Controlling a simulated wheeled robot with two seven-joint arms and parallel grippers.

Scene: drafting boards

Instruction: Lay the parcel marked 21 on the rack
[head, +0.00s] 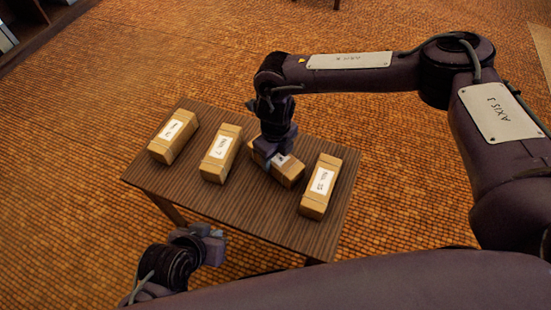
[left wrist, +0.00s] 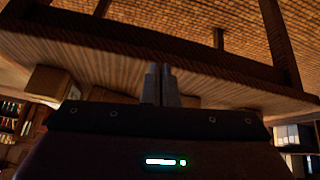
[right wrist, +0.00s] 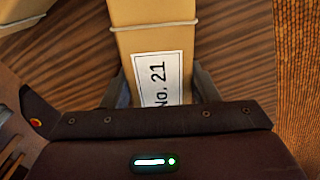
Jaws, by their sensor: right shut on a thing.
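The parcel marked 21 (right wrist: 150,30) is a tan box with a white label and a pale band. My right gripper (right wrist: 162,92) is shut on it, one finger at each side. In the head view this parcel (head: 291,173) is at the table, partly hidden under my right gripper (head: 275,155) and turned differently from the others. I cannot tell whether it touches the top. My left gripper (head: 210,245) is empty, off the table's front left edge. Its fingers (left wrist: 161,84) are together in the left wrist view. I cannot identify a rack.
The striped wooden table (head: 240,205) also bears a parcel at the far left (head: 174,136), a parcel that seems marked 7 (head: 220,153), and a parcel at the right (head: 318,187) with a hard-to-read label. Orange-brown floor (head: 200,60) around the table is open.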

